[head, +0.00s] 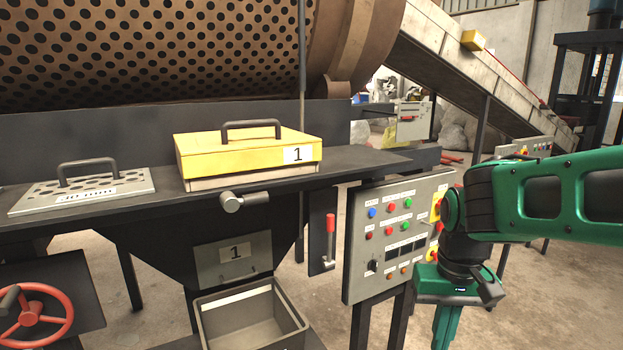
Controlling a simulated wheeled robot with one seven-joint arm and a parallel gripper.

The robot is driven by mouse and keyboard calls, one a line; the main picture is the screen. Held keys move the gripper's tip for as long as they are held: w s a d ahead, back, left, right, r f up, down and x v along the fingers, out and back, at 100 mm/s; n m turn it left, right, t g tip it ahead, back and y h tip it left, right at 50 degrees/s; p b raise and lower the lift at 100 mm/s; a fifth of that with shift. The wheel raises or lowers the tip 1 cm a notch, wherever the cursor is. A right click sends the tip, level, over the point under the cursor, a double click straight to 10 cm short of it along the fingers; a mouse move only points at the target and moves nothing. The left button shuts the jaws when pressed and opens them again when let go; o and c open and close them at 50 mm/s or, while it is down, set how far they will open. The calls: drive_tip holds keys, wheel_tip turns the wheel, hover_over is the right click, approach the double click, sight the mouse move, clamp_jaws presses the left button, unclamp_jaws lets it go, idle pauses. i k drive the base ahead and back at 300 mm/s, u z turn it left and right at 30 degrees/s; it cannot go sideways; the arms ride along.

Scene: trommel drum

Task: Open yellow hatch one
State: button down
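The yellow hatch one (226,155) is a flat yellow lid with a white label "1" and a dark bar handle (250,125) on top. It lies shut on its pale base on the dark ledge under the perforated drum. My gripper (447,335) is at the bottom right, in front of the control panel, well to the right of and below the hatch. It points down and its fingertips are cut off by the frame's lower edge, so I cannot tell whether it is open or shut. Nothing touches the handle.
A perforated plate (82,192) with a handle lies left on the ledge. A grey knob (240,202) juts out below the hatch. A control panel (395,240), a red-handled lever (330,235), a grey bin (250,312) and a red handwheel (35,315) stand in front.

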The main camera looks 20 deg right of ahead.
sight(223, 151)
drive_tip(key=z, duration=0.8)
drive_tip(key=k, duration=1.6)
drive_tip(key=u, duration=0.85)
drive_tip(key=i, duration=1)
